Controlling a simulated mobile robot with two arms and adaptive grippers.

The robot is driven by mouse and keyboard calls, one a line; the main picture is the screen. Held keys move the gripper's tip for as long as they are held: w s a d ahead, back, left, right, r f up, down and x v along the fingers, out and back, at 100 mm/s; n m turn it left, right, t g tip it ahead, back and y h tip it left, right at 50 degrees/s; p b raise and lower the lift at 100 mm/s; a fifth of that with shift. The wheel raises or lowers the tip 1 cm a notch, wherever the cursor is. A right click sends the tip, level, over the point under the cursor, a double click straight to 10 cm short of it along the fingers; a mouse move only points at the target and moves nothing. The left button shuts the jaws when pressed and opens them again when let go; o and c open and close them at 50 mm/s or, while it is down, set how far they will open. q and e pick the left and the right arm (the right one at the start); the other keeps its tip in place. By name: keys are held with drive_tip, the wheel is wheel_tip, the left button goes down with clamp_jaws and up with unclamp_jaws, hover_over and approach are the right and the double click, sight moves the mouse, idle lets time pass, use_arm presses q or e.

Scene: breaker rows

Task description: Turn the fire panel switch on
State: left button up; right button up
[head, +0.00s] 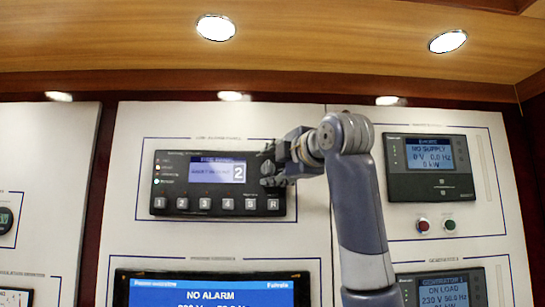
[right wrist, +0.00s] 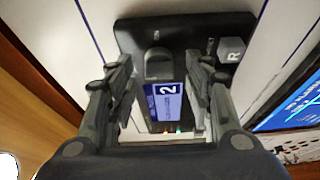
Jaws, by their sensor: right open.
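A dark rectangular panel (head: 170,195) with a small blue display (head: 217,172) and a row of grey buttons (head: 228,203) is mounted on the white board. No label readable here names it as the fire panel. My right gripper (head: 268,170) is in front of its right end, covering part of it. In the right wrist view the right gripper (right wrist: 161,98) is open, its fingers on either side of a dark rounded knob-like piece (right wrist: 158,65) on the panel. I cannot tell whether the fingers touch it. The R button (right wrist: 232,50) is beyond one finger. My left gripper is not in view.
A larger blue screen reading NO ALARM (head: 210,294) is below. To the right are a NO SUPPLY meter (head: 428,168), a red button (head: 422,225) and a green button (head: 449,224). A wooden ledge (head: 290,45) with lamps overhangs the boards.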

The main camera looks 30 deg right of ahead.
drive_tip(key=shift+w+d, duration=0.1)
drive_tip(key=shift+w, duration=0.5)
drive_tip(key=c, duration=1)
drive_tip(key=shift+c, duration=0.2)
